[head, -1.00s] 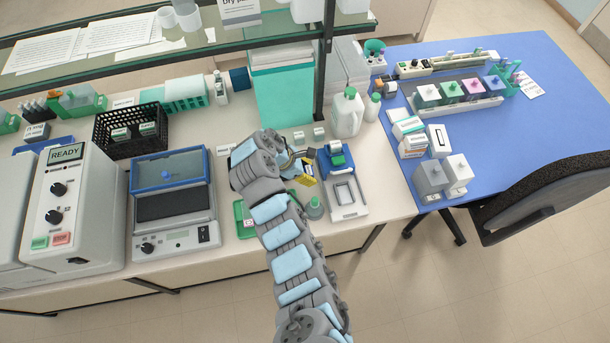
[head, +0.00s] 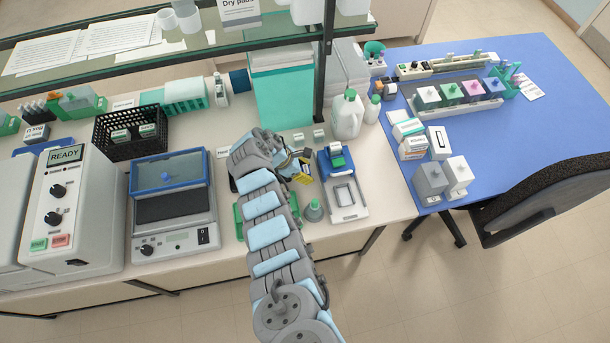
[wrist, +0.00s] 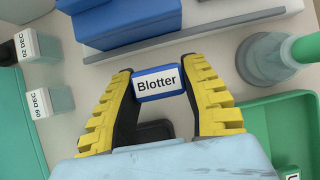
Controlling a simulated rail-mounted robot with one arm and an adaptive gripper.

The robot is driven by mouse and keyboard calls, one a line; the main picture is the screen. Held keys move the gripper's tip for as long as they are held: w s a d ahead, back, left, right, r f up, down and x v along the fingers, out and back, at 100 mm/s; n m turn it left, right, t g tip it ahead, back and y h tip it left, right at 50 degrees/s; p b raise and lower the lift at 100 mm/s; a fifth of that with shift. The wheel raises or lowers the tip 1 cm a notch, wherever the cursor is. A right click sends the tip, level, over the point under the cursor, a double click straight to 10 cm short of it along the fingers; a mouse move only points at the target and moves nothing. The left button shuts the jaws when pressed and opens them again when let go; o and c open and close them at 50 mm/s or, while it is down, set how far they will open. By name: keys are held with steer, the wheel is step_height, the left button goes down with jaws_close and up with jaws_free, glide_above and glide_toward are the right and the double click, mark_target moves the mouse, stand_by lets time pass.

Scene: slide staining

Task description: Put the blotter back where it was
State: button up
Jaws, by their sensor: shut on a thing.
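In the wrist view, my gripper (wrist: 161,85) has its yellow and black fingers on either side of the blotter (wrist: 158,84). The blotter shows as a small blue block with a white "Blotter" label between the fingertips. The rest of it is hidden, and I cannot tell whether it touches the bench. In the head view, my gripper (head: 303,170) is over the bench, just left of a white tray device (head: 346,198) with a blue and green top; the arm hides much of it, and the blotter is not clear there.
A grey bottle with a green cap (wrist: 264,60) stands to the right in the wrist view, close to a green tray (wrist: 275,112). Two dated boxes, 02 DEC (wrist: 38,46) and 09 DEC (wrist: 46,102), are at left. A blue block (wrist: 125,24) lies ahead. A balance (head: 172,205) stands farther left.

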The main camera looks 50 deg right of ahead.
steer(key=shift+w+d+f, duration=0.15)
steer(key=shift+w+f, duration=0.2)
steer(key=shift+f, duration=0.05)
steer(key=shift+f+b, duration=1.1)
steer(key=shift+f, duration=0.4)
steer(key=shift+f, duration=0.1)
steer(key=o, duration=1.1)
